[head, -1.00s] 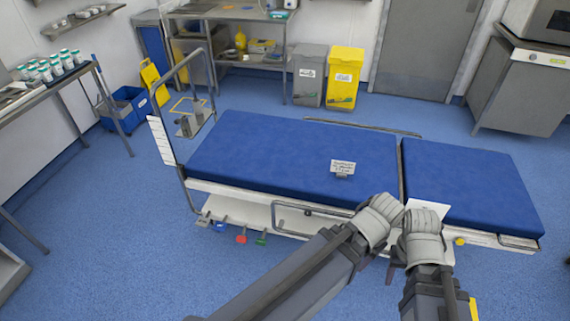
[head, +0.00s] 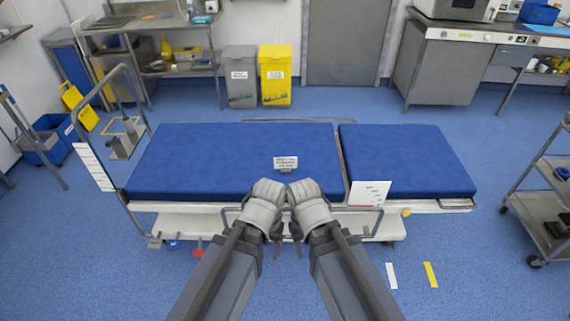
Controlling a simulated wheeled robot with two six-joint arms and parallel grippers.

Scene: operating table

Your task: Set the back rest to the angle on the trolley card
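The blue trolley stands across the view, its mattress in two sections. The longer section (head: 230,158) is on the left and the shorter section (head: 405,160) is on the right; both look flat.
A yellow knob (head: 406,213) is on the front side, right of the sheet. Coloured pedals, one red (head: 198,247), are low at the left. White and yellow floor strips (head: 430,274) lie at the front right. A shelved cart (head: 545,200) stands at the right.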

